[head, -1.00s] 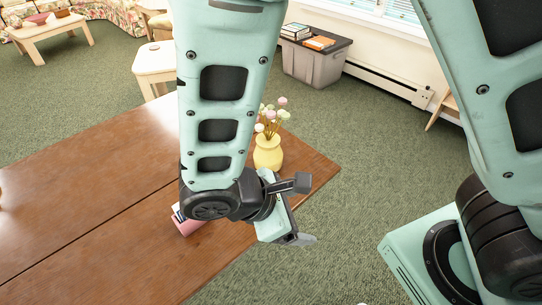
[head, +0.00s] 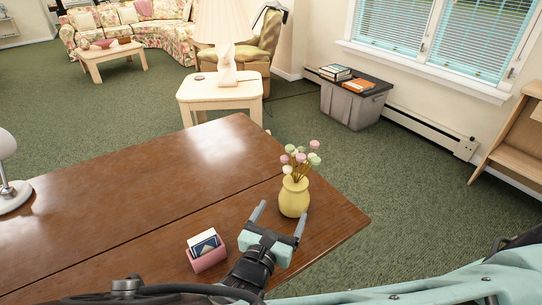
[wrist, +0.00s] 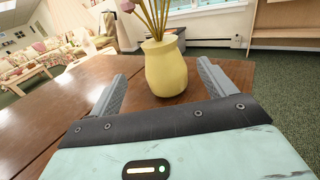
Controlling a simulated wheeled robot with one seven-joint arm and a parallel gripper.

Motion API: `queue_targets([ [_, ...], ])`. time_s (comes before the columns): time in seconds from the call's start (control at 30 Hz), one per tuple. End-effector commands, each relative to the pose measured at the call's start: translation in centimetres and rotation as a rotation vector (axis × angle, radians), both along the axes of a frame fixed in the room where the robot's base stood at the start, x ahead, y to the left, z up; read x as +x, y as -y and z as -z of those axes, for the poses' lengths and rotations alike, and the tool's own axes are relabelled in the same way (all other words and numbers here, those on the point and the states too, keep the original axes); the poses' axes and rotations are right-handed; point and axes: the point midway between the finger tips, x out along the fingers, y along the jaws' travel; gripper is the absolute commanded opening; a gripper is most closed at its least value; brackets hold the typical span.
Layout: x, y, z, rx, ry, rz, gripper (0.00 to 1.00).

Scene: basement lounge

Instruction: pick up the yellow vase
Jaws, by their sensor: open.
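The yellow vase (head: 294,197) stands upright on the brown wooden table (head: 120,190) near its right end, with pink, white and green round flowers in it. My gripper (head: 281,214) is open and low over the table, just on the near side of the vase, with its fingers pointing at it. In the wrist view the vase (wrist: 166,68) stands ahead, between the lines of the two open fingers (wrist: 158,85), and nothing is held. The vase's base shows on the tabletop just beyond the fingers. Most of the flower heads are cut off at the top there.
A pink card holder (head: 207,256) with cards stands left of my gripper. A white lamp (head: 12,185) is at the table's far left. The table's right edge is close to the vase. A side table (head: 226,92) and grey bin (head: 352,104) stand beyond.

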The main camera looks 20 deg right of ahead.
Motion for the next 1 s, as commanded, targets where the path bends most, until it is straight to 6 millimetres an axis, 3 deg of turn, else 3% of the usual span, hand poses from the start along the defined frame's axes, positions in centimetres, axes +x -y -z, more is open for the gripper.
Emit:
queue_targets([
  [0.3,4.3,3.4,-0.1,-0.001,-0.001,0.002,0.83],
  [0.53,5.5,4.4,-0.5,0.001,-0.001,0.002,0.83],
  [0.8,8.4,6.7,-1.1,0.000,-0.001,0.003,0.83],
  [1.0,8.9,7.0,-1.0,0.003,-0.002,0.001,0.83],
])
